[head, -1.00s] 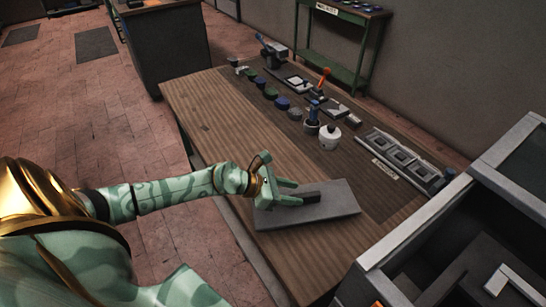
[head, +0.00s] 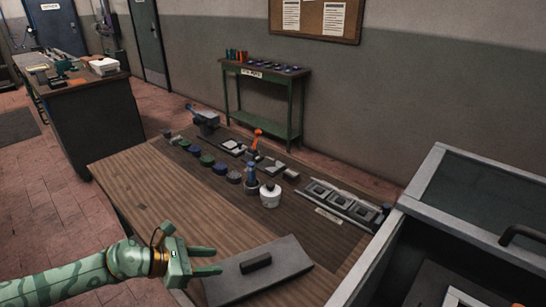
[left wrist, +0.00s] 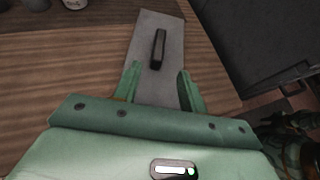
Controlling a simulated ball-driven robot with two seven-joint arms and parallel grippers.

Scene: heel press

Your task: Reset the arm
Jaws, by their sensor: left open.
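My left gripper (head: 207,262) comes in from the left at the near edge of the wooden workbench (head: 150,190). Its jaws are open and empty. In the left wrist view the two green fingers (left wrist: 157,90) stand apart, with a grey plate (left wrist: 160,30) below or beyond them. A dark block-like handle (left wrist: 158,50) on the plate lies ahead of the fingertips. The head view shows the same plate (head: 285,265) and its dark handle (head: 256,263) just right of the gripper.
A row of small round pots (head: 207,159), a white jar (head: 270,196) and a tray with square pockets (head: 340,203) stand along the bench's back. A grey-framed machine (head: 420,210) borders the right side. The bench's left front is clear.

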